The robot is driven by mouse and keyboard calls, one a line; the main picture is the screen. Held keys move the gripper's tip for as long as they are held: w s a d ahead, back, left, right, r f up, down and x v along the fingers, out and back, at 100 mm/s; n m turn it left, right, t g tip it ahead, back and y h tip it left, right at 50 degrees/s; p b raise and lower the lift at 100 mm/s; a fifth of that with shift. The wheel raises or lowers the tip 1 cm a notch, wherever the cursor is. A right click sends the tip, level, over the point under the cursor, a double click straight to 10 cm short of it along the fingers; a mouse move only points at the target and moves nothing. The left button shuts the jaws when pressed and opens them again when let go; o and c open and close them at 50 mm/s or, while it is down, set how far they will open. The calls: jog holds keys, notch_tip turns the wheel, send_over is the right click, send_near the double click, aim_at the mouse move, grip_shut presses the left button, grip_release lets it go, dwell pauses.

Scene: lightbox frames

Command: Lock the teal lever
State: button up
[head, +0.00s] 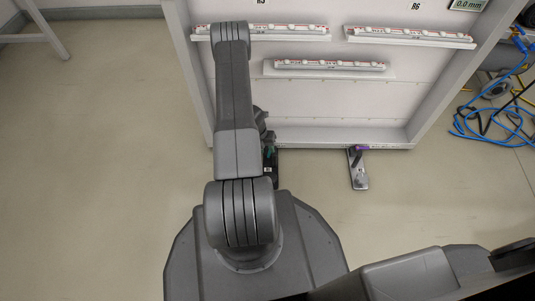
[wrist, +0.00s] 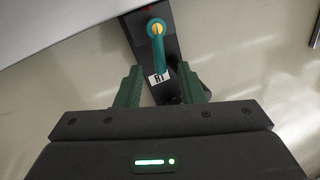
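The teal lever (wrist: 173,55) is in the wrist view, with a yellow-centred round pivot at its top and its arm running down the picture. It sits on a dark base plate (wrist: 142,50) with a white label. In the head view only a bit of the teal lever (head: 268,153) shows beside my arm. The lever's lower end lies between the fingers, with gaps on both sides. Whether the fingers are level with the lever is unclear.
A second base plate (head: 358,172) with a purple lever (head: 362,148) stands to the right. A large white panel frame (head: 330,105) with several light strips rises behind. Blue cables (head: 490,122) lie on the floor at far right. The floor at left is clear.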

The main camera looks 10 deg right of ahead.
jog(key=shift+x, duration=1)
grip_shut()
